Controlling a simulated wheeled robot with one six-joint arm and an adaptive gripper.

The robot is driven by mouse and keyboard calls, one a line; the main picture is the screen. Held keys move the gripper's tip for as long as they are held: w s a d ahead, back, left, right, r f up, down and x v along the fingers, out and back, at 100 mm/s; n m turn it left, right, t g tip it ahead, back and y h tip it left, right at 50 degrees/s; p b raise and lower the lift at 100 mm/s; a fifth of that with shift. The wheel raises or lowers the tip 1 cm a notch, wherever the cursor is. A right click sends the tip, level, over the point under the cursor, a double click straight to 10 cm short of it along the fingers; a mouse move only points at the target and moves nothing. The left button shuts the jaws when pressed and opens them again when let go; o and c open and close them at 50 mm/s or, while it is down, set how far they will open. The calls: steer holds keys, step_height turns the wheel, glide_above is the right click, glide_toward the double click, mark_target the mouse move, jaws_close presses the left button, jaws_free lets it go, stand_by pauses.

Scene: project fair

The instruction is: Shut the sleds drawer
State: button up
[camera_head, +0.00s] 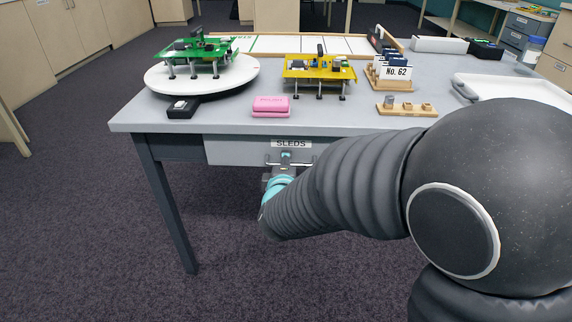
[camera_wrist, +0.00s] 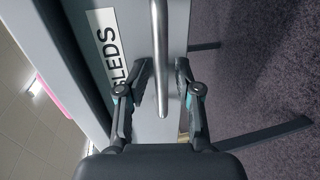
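The sleds drawer (camera_head: 235,151) is a grey front with a "SLEDS" label, under the front edge of the table. Any gap between it and the table frame is too small to tell. Its bar handle (camera_wrist: 159,50) runs lengthwise through the middle of the wrist view. My gripper (camera_wrist: 161,68) is open, with one finger on each side of the handle and gaps visible between. In the head view my gripper (camera_head: 286,161) is at the handle, partly hidden by my arm. The drawer's right part is hidden behind my arm.
The grey table (camera_head: 215,118) holds a green model (camera_head: 195,50) on a white turntable (camera_head: 235,78), a yellow model (camera_head: 318,68), a pink case (camera_head: 271,106), a card holder (camera_head: 391,76) and a white tray (camera_head: 510,87). A table leg (camera_head: 168,205) stands left of the drawer. Carpet in front is clear.

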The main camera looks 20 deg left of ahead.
steer(key=shift+s, duration=0.1)
steer(key=v, duration=1.2)
stand_by(0.4)
